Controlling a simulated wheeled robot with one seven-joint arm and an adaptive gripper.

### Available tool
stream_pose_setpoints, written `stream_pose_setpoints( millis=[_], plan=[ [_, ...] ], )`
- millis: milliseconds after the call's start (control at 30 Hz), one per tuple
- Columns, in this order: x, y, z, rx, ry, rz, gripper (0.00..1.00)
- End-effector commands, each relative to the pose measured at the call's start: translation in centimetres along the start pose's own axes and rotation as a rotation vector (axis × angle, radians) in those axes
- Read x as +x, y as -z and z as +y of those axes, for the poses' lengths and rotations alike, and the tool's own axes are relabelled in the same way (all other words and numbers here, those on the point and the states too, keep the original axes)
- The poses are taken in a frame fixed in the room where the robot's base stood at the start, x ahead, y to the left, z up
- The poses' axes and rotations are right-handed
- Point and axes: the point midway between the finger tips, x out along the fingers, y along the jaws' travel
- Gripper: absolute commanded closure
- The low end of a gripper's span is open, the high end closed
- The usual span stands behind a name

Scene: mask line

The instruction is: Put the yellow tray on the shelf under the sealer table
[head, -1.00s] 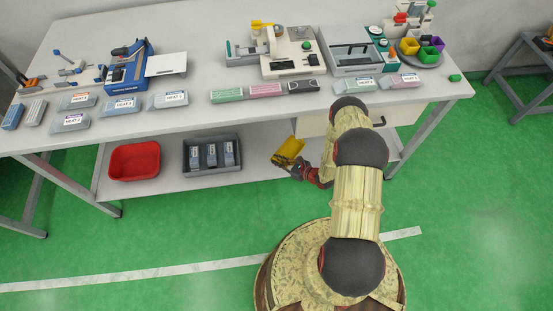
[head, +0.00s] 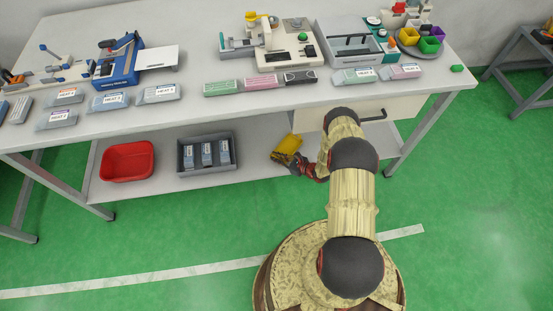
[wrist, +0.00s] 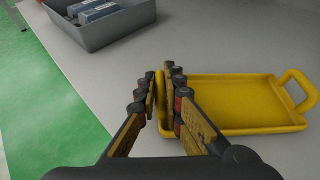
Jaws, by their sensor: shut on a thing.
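The yellow tray (head: 287,146) is at the lower shelf (head: 255,166) of the sealer table, right of the grey bin. In the wrist view the yellow tray (wrist: 235,103) looks level over the grey shelf surface, with a loop handle at its far right end. I cannot tell whether its underside touches the shelf. My gripper (wrist: 161,85) is shut on the tray's near end, its fingers on either side of the rim or handle there. In the head view my gripper (head: 300,162) is at the shelf's front edge, partly hidden by my arm.
A grey bin (head: 181,158) with several grey packs and a red bin (head: 127,161) stand left on the shelf. The tabletop (head: 190,110) with sealers and labelled packs is above. A drawer (head: 375,117) hangs at the right. Shelf room lies between grey bin and tray.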

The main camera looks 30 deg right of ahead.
Motion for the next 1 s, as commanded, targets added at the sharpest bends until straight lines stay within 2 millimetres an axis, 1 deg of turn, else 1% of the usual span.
stream_pose_setpoints(
  millis=[167, 200, 500, 833, 933, 1000],
  plan=[
    [0.0, 0.1, 0.0, 0.000, 0.000, 0.000, 1.00],
    [0.1, 0.2, 0.0, 0.000, 0.000, 0.000, 0.90],
    [0.0, 0.1, 0.0, 0.000, 0.000, 0.000, 0.73],
    [0.0, 0.0, 0.0, 0.000, 0.000, 0.000, 0.73],
    [-0.9, -0.1, 0.0, 0.002, 0.002, 0.001, 0.73],
    [-2.0, -0.2, -0.1, 0.003, 0.002, 0.001, 0.73]
  ],
)
